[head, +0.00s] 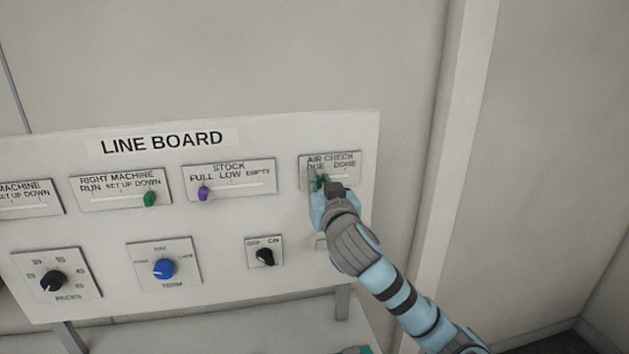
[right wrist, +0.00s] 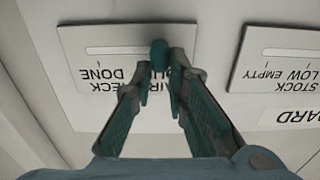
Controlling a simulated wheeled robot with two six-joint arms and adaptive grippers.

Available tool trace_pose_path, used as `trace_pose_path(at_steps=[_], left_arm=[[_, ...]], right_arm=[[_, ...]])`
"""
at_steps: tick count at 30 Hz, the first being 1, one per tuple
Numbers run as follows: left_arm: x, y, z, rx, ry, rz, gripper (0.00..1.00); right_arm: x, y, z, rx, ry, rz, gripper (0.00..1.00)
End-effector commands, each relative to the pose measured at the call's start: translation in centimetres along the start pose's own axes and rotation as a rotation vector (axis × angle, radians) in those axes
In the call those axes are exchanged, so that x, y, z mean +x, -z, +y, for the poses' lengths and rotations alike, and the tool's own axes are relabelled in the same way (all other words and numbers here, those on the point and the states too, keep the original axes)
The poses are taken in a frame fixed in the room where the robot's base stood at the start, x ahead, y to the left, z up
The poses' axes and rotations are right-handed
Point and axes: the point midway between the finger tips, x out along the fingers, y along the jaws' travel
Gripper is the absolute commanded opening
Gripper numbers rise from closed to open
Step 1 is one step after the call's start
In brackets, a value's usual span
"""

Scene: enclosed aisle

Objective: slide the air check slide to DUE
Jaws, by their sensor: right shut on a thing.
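The air check plate (head: 344,158) is at the right end of the line board, with DUE on its left and DONE on its right. My right gripper (head: 321,184) is at its slot, shut on the teal slide knob (head: 318,183). In the right wrist view the picture is upside down. There the knob (right wrist: 159,52) sits between my right fingertips (right wrist: 160,75), at the DUE end of the slot. The bare slot runs away to the left, toward DONE. My fingers cover part of the lettering. My left gripper is not in view.
The stock plate (head: 250,173) with a purple knob (head: 203,193) is to the left on the line board. A small black dial (head: 265,256) and a blue dial (head: 163,268) sit below. A wall post (head: 448,150) stands right of the board.

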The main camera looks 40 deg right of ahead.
Motion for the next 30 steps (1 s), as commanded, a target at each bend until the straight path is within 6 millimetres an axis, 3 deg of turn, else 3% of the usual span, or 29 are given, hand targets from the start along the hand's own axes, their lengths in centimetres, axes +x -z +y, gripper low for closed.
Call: trace_pose_path(at_steps=[4,5,9,19,27,30], left_arm=[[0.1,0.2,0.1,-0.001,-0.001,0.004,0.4],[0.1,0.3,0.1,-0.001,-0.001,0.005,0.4],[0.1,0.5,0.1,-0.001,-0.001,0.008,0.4],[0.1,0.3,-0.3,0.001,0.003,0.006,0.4],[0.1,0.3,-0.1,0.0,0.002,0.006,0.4],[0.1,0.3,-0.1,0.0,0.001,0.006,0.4]], right_arm=[[0.0,-0.3,0.1,-0.001,-0.002,-0.007,0.0],[0.0,-0.3,0.0,-0.001,-0.001,-0.007,0.17],[0.1,-0.3,0.0,-0.001,0.0,-0.006,0.35],[-0.5,-0.2,-0.1,-0.002,0.0,-0.003,0.35],[-5.9,-0.2,-0.2,-0.003,0.003,-0.004,0.35],[-7.1,-0.2,-0.2,-0.002,0.001,-0.004,0.35]])
